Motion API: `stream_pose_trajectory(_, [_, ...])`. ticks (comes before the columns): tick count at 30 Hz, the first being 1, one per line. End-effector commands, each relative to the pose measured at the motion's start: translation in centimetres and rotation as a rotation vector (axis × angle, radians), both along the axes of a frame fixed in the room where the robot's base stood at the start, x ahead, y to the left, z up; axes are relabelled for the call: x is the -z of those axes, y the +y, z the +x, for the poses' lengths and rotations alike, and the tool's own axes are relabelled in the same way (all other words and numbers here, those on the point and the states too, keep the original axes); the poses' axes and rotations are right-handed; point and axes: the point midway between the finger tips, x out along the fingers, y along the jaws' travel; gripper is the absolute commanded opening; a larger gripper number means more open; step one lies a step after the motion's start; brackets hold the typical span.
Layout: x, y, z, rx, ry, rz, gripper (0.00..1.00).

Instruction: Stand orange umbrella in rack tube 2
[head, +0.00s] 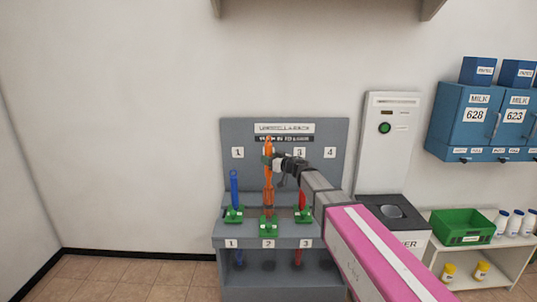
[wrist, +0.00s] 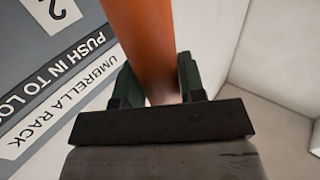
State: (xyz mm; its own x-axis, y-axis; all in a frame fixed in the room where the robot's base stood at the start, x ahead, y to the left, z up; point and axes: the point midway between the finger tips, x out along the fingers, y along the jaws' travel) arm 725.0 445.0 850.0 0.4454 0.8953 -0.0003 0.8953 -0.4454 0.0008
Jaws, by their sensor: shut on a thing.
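The orange umbrella (head: 268,182) is upright in the head view, in line with the place marked 2 on the grey umbrella rack (head: 334,135). My gripper (head: 269,158) is shut on its upper part. In the wrist view, the orange shaft (wrist: 146,45) passes between the dark green fingers of my gripper (wrist: 155,88). The umbrella's lower end meets the green holder (head: 268,229) of tube 2. No orange shows below the shelf there, so I cannot tell whether its tip is inside the tube.
A blue umbrella (head: 234,188) stands in tube 1 and a red umbrella (head: 302,198) in tube 3, partly behind my arm. To the right are a white machine (head: 388,145), blue milk boxes (head: 465,115) and a green crate (head: 461,226) on a shelf. Left floor is clear.

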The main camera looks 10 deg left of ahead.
Motion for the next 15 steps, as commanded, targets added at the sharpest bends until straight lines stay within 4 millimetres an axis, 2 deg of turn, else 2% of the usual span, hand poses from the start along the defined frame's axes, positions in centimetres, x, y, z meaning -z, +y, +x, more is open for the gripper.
stream_pose_trajectory(15, [4.9, 0.0, 0.0, 0.000, 0.002, 0.001, 0.00])
